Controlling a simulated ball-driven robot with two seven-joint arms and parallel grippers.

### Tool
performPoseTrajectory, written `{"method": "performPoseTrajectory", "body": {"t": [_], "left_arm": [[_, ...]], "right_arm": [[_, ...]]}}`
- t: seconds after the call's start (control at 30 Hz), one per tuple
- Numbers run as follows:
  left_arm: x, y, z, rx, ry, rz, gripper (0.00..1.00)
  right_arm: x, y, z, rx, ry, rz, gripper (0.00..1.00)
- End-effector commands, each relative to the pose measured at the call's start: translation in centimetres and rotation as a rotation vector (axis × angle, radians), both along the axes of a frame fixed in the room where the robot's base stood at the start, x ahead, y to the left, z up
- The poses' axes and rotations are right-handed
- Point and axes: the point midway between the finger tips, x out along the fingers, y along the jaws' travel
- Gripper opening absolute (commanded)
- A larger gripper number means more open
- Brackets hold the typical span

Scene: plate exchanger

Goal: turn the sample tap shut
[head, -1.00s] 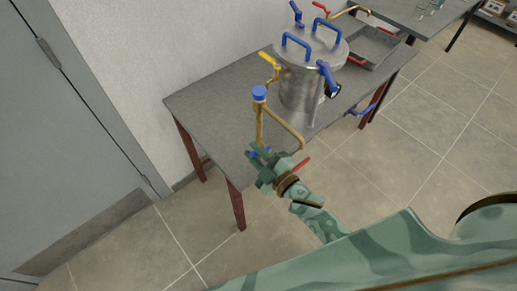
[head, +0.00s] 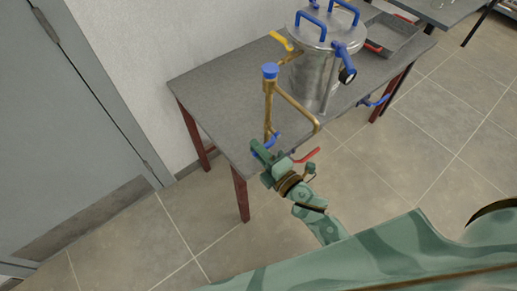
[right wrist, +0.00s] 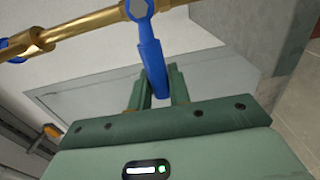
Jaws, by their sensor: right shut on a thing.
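A brass pipe (head: 268,105) with a blue cap (head: 270,71) stands at the near left part of the table. A blue tap lever (head: 270,141) is low on this brass pipework, by my right gripper (head: 265,153). In the right wrist view the blue lever (right wrist: 151,60) hangs from a hex fitting on the brass pipe (right wrist: 85,30), and its end lies between the fingers of my right gripper (right wrist: 159,88), which is shut on it. A red lever (head: 306,156) is just right of the gripper. My left gripper is not in view.
A steel vessel (head: 318,75) with blue handles stands on the grey table (head: 212,100). A yellow lever (head: 281,40) and another blue lever (head: 375,101) are nearby. A metal tray (head: 388,37) is behind. The floor (head: 420,170) at the right is clear.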

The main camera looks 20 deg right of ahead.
Motion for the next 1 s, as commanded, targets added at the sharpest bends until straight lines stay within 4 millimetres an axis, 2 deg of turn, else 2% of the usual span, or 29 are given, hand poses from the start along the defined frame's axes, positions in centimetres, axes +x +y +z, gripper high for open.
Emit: {"method": "performPoseTrajectory", "body": {"t": [0.47, 0.5, 0.57, 0.6, 1.0], "left_arm": [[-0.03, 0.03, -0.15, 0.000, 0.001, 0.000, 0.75], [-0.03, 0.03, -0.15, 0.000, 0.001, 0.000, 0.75], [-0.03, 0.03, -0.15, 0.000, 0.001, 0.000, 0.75], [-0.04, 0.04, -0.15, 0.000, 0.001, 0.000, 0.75], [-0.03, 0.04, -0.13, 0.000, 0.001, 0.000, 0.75]], "right_arm": [[-0.11, -0.03, -0.34, -0.019, -0.001, 0.000, 0.00], [-0.11, -0.03, -0.35, -0.019, -0.001, 0.000, 0.21], [-0.11, -0.02, -0.34, -0.019, -0.001, 0.000, 0.38], [-0.10, -0.02, -0.31, -0.018, -0.001, 0.000, 0.41], [-0.11, -0.04, -0.17, -0.015, -0.003, 0.000, 0.41]]}}
